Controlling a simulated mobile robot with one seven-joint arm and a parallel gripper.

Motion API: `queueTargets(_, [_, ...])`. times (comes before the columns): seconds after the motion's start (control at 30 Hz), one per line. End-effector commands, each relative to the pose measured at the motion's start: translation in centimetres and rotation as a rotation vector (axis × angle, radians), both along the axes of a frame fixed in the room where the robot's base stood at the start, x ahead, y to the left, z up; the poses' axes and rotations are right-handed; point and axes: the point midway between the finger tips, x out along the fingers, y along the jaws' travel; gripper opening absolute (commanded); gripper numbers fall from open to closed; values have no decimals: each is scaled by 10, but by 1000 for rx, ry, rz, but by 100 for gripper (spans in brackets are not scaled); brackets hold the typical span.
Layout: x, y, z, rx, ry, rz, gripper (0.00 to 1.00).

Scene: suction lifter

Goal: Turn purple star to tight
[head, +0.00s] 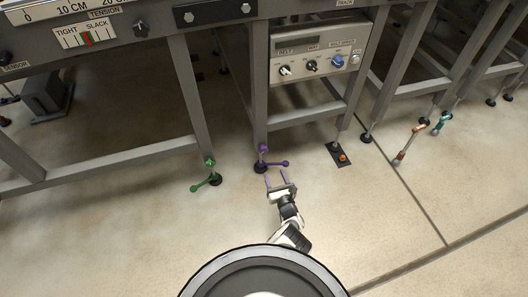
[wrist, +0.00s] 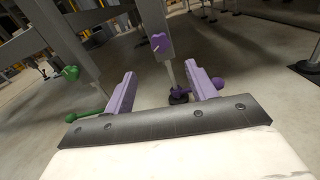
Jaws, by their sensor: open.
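The purple star knob (head: 263,149) sits low on a table leg, above a purple lever with a ball end (head: 285,163) at the leg's foot. In the wrist view the purple knob (wrist: 160,43) is a lobed shape with a pale mark on its face. The lever's ball (wrist: 218,83) shows beside the right finger. My gripper (head: 276,176) is open, its two purple fingers pointing toward the leg. In the wrist view the gap between the fingers (wrist: 161,72) lies below the knob, apart from it.
A green knob (head: 210,162) and green lever (head: 203,184) stand at the leg to the left. A control panel (head: 312,66) hangs at upper right. An orange knob (head: 342,157) sits on a floor plate. The floor in front is clear.

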Motion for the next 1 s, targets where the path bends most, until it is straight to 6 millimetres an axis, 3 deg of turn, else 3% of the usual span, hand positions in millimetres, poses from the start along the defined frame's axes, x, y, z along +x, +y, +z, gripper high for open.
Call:
queueTargets(0.17, [20,7,-3,2,-4,2,56])
queueTargets(0.6, [101,33,-5,-1,-3,3,56])
queueTargets(0.8, [121,40,-3,-2,-1,3,56])
queueTargets(1.0, [129,43,0,-1,0,2,56])
